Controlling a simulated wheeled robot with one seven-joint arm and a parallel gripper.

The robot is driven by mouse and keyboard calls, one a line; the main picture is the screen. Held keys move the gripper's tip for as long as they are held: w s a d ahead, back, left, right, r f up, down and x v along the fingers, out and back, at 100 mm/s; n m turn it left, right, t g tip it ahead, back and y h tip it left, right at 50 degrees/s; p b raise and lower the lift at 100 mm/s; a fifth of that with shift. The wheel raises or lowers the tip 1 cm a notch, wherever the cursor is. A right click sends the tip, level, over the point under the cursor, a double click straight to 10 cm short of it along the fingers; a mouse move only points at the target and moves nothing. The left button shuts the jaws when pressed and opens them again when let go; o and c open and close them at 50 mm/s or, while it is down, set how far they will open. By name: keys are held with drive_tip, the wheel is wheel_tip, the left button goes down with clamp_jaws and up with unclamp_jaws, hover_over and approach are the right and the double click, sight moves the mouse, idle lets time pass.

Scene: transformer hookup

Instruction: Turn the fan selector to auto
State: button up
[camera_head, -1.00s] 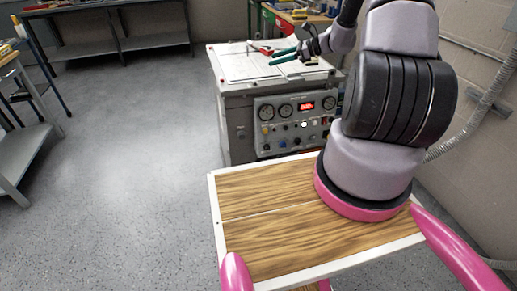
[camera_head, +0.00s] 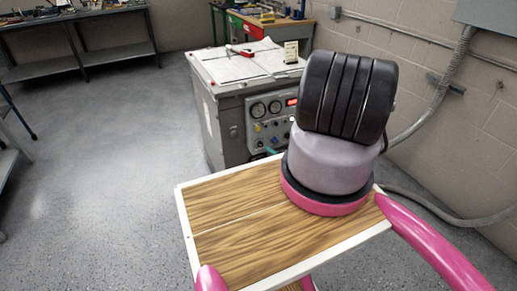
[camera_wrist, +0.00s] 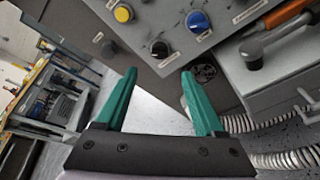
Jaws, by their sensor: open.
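The grey cabinet's control panel (camera_head: 262,132) carries gauges, a red display and several knobs. In the wrist view, a black knob (camera_wrist: 159,48) sits low on the panel, a yellow knob (camera_wrist: 123,13) is up and left of it, and a blue knob (camera_wrist: 197,20) is up and right. The labels are too small to read, so I cannot tell which is the fan selector. My gripper (camera_wrist: 160,80) is open and empty. Its teal fingers point toward the panel's lower edge, with the black knob beyond the gap between the tips, apart from them. In the head view my arm hides most of the gripper.
The cabinet top (camera_head: 245,65) bears papers and a red-handled tool. In the wrist view, a grey box with a lever (camera_wrist: 265,45) and ribbed conduit (camera_wrist: 285,158) lie at the right. A shelf bench (camera_wrist: 55,95) is at the left. Open floor (camera_head: 110,130) lies left of the cabinet.

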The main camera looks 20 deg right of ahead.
sight(262, 145)
drive_tip(key=x, duration=1)
drive_tip(key=shift+w+f, duration=0.1)
drive_tip(key=shift+w, duration=0.2)
clamp_jaws()
